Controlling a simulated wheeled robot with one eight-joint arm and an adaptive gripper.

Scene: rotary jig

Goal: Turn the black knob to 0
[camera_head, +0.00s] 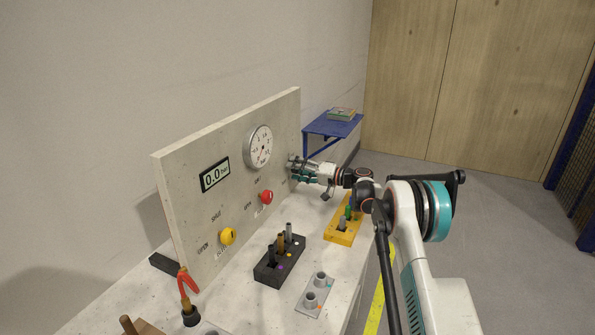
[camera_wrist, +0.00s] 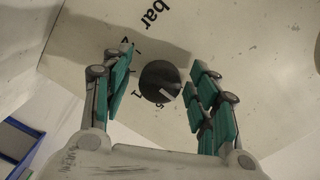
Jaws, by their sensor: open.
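The black knob (camera_wrist: 160,82) is round and sits on the panel face in the wrist view, with a pale pointer mark on its lower side. Printed scale numbers lie along its left and lower edge, and the word "bar" is above it; I cannot make out a 0. My gripper (camera_wrist: 161,66) is open, with one green-padded finger on each side of the knob and a visible gap on both sides. In the head view my gripper (camera_head: 300,170) is at the right end of the panel, and the knob is hidden or too small to tell.
The upright panel (camera_head: 178,191) also carries a dial gauge (camera_head: 259,147), a display (camera_head: 215,174) reading 0.0, a red knob (camera_head: 267,197) and a yellow knob (camera_head: 228,236). Below stand a black holder (camera_head: 268,277), a yellow holder (camera_head: 333,237) and a grey fixture (camera_head: 324,295).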

